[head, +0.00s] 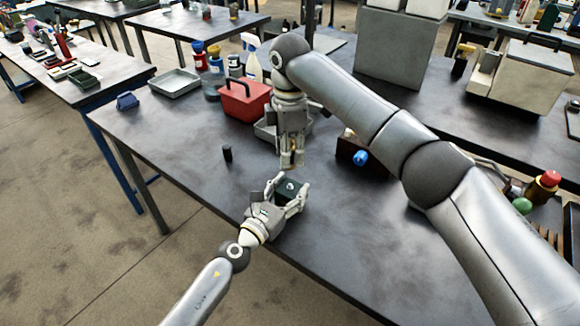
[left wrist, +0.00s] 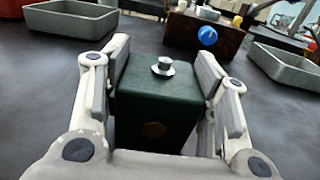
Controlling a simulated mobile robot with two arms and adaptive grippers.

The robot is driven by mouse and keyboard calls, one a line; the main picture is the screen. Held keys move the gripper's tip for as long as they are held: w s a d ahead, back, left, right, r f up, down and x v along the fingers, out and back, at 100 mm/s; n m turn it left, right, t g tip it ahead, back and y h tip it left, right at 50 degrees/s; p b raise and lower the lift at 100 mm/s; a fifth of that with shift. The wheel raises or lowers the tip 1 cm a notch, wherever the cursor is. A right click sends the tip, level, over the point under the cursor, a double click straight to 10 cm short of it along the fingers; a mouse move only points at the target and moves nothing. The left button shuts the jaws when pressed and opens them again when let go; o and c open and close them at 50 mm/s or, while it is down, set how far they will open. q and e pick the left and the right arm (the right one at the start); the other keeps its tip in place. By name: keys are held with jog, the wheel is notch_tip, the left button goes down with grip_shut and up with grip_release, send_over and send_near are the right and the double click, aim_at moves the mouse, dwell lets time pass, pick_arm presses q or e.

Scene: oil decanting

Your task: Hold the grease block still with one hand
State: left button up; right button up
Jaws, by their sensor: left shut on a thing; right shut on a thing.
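The grease block (left wrist: 155,108) is a dark green block with a small metal nipple (left wrist: 162,67) on top. It stands upright on the dark table near its front edge. My left gripper (head: 287,190) is shut on the block, with one finger on each side, as the left wrist view shows. My right gripper (head: 291,153) points down beyond the block in the head view. It is shut on a small brass-coloured thing (head: 291,160), mostly hidden by the fingers. A clear gap shows between that thing and the block in the head view.
A small black cylinder (head: 227,154) stands to the left. A dark brown box (left wrist: 180,32) with a blue knob (left wrist: 207,36) stands beyond the block. The table's left front is clear.

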jog(key=shift+r, duration=1.4)
pick_arm(q)
jog(key=o, duration=1.4)
jog(key=shift+s+a, duration=0.1)
